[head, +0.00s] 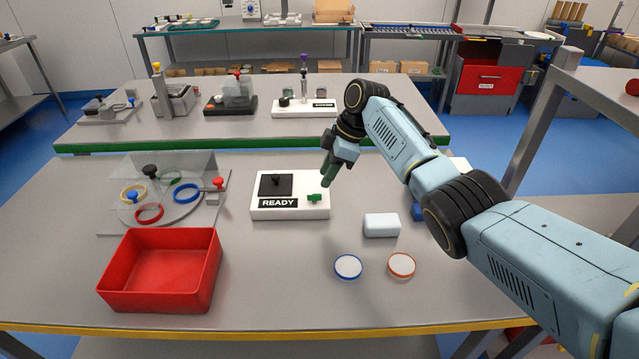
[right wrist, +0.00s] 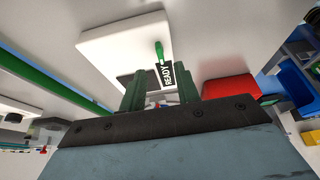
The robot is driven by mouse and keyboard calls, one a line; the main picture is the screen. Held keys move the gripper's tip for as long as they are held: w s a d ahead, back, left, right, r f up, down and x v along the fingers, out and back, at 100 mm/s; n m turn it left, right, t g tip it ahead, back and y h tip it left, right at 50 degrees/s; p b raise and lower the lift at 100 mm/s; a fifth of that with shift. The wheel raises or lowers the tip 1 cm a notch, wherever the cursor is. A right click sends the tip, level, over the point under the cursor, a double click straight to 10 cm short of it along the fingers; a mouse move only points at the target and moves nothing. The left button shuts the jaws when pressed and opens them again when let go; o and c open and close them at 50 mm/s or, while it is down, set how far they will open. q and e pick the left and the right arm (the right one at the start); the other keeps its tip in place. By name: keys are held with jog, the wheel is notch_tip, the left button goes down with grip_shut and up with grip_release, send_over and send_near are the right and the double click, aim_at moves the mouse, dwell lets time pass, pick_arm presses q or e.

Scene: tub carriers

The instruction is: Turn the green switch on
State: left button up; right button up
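The green switch (head: 314,198) is a small green handle on the right part of a white box (head: 291,213) with a black READY label and a black square plate. My right gripper (head: 328,178), with dark green fingers, hangs just above and to the right of the switch, apart from it. In the right wrist view the two fingers (right wrist: 160,92) stand apart with an empty gap. The green handle (right wrist: 160,50) and the READY label show beyond them. My left gripper is not in view.
A red bin (head: 160,270) stands at front left, below a clear-walled station (head: 205,170) with coloured rings. A white block (head: 381,225) and two round lids, blue-rimmed (head: 348,266) and orange-rimmed (head: 401,264), lie right of the box. The table front centre is clear.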

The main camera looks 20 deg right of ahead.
jog(key=v, duration=0.6)
jog(key=shift+r, duration=0.25)
jog(key=shift+d, duration=0.15)
